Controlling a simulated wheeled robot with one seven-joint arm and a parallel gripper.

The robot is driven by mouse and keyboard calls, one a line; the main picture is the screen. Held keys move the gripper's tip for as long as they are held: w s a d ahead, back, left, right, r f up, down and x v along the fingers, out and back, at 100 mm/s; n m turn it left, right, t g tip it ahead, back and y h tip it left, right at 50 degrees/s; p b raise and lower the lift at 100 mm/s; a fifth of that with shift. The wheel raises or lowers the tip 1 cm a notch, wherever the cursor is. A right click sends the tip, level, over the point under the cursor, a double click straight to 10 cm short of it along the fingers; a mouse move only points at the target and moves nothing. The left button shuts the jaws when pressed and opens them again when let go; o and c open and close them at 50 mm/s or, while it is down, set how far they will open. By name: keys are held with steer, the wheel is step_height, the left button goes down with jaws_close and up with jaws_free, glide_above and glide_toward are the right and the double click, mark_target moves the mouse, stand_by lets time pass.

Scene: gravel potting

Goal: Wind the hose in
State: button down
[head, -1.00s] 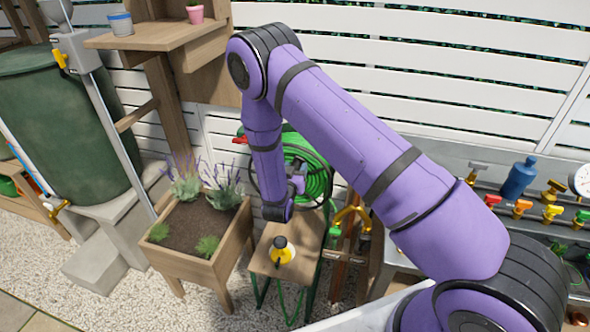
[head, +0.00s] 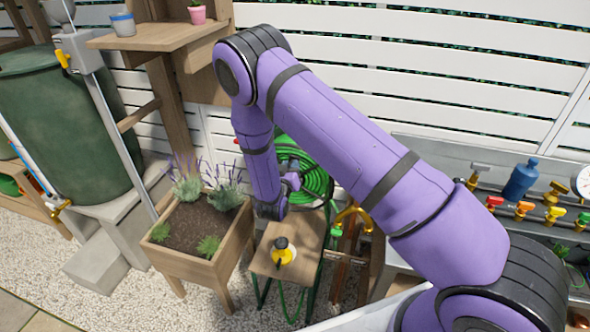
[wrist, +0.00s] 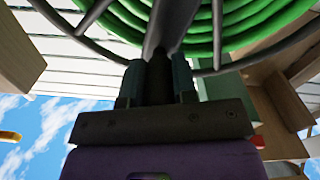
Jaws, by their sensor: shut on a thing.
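The green hose (head: 316,180) lies in coils on a reel beyond my forearm, above the small wooden stand. In the wrist view the coils (wrist: 240,22) fill the top, with dark reel bars (wrist: 217,35) across them. My gripper (wrist: 160,78) is shut on the dark crank handle (wrist: 159,68), which sits between its two fingers. A grey crank arm (wrist: 166,25) runs up from the handle in front of the coils. In the head view my wrist hides part of the reel, and the fingertips cannot be made out. Green hose also hangs below the stand.
A yellow-and-black sprinkler-like item (head: 283,254) sits on the wooden stand (head: 262,262). A wooden planter (head: 185,268) stands to the left. A brass tap (head: 352,214) is close on the right, before a metal bench with valves. A white slatted fence stands behind.

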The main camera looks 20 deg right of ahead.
steer(key=shift+w+a+n, duration=0.25)
steer(key=shift+a+n, duration=0.25)
steer(key=w+a+f+n, duration=0.2)
steer(key=w+a+n, duration=0.2)
steer(key=a+n, duration=0.3)
step_height(320, 180, down, 11)
steer(key=w+a+n, duration=0.2)
steer(key=n, duration=1)
steer(key=shift+w+a, duration=0.2)
steer(key=shift+a, duration=0.05)
steer(key=shift+f, duration=0.1)
steer(key=c, duration=0.9)
jaws_free()
steer(key=v, duration=1)
steer(key=shift+s+a, duration=0.2)
steer(key=shift+s, duration=0.1)
